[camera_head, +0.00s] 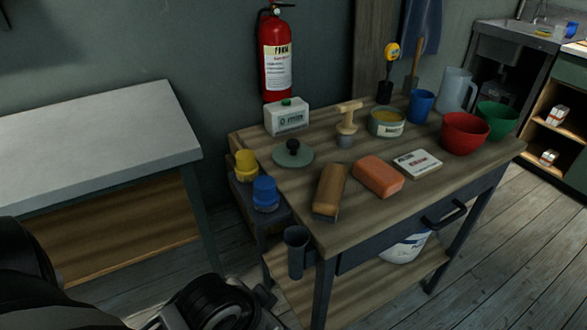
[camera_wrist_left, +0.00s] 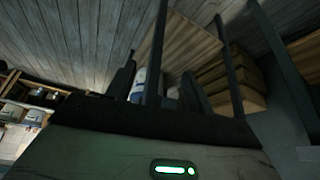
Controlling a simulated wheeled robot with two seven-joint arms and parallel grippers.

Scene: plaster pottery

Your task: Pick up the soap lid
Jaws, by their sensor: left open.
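The soap lid (camera_head: 292,157) is a flat grey-green disc with a black knob (camera_head: 293,146) on top. It lies on the wooden tabletop of the workbench (camera_head: 400,205), near its left end. A round tin (camera_head: 387,123) of similar colour, with yellowish contents, stands uncovered further right. Part of my left arm shows at the lower left of the head view, below and away from the lid. In the left wrist view the dark fingers of my left gripper (camera_wrist_left: 160,76) stand apart with nothing held. The lid does not show there. My right gripper is not in view.
Near the lid are a white box (camera_head: 287,118), a wooden block (camera_head: 329,192), a wooden-handled tool (camera_head: 347,125) and an orange block (camera_head: 377,177). Yellow (camera_head: 246,164) and blue (camera_head: 265,193) jars stand on a side shelf. A grey holder (camera_head: 296,252) hangs at the bench's front-left corner.

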